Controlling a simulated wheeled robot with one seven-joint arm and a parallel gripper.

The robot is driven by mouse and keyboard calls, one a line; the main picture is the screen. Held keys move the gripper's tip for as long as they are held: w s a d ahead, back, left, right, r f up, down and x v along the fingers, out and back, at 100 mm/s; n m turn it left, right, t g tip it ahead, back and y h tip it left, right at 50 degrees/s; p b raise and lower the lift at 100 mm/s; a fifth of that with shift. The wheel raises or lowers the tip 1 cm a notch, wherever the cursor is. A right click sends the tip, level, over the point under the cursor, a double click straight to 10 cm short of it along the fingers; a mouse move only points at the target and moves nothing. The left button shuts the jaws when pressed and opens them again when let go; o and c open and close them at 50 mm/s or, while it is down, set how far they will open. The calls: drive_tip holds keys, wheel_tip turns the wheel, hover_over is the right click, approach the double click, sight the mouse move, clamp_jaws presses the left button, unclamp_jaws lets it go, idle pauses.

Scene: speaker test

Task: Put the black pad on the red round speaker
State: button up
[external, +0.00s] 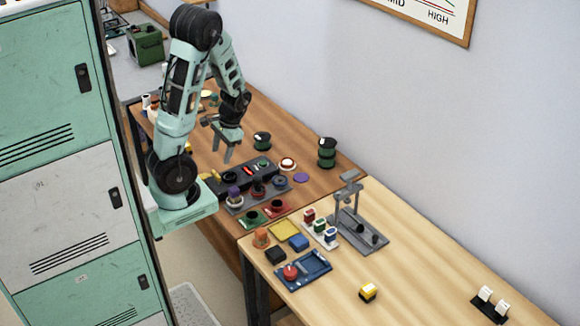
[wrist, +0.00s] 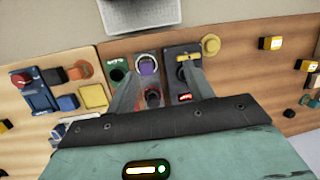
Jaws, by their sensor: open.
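A small black square block (external: 275,255), likely the black pad, lies on the light wood table near blue and yellow squares; it also shows in the wrist view (wrist: 56,76). A dark red round piece (external: 257,187), possibly the red round speaker, stands mid-row on a grey tray (external: 240,209), between a purple and a blue one. It shows between my fingers in the wrist view (wrist: 152,97), below them. My gripper (external: 217,153) is open and empty, above the brown table and apart from both. My left finger partly hides a red plate in the wrist view.
A blue tray with a red knob (external: 291,271) is beside the black block. A grey metal stand (external: 349,205) rises near the table joint. Green and black spools (external: 326,152) stand towards the wall.

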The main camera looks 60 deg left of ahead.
drive_tip(key=s+a+r+n+t+h, duration=0.1)
drive_tip(key=s+a+r+n+t, duration=0.1)
drive_tip(key=s+a+r+n, duration=0.2)
wheel_tip(320, 180, up, 2)
drive_tip(key=s+n, duration=0.1)
drive_tip(key=n, duration=0.1)
drive_tip(key=shift+a+r+n+t, duration=0.25)
drive_tip(key=shift+a+n+t, duration=0.1)
drive_tip(key=shift+n+t, duration=0.05)
idle(0.7)
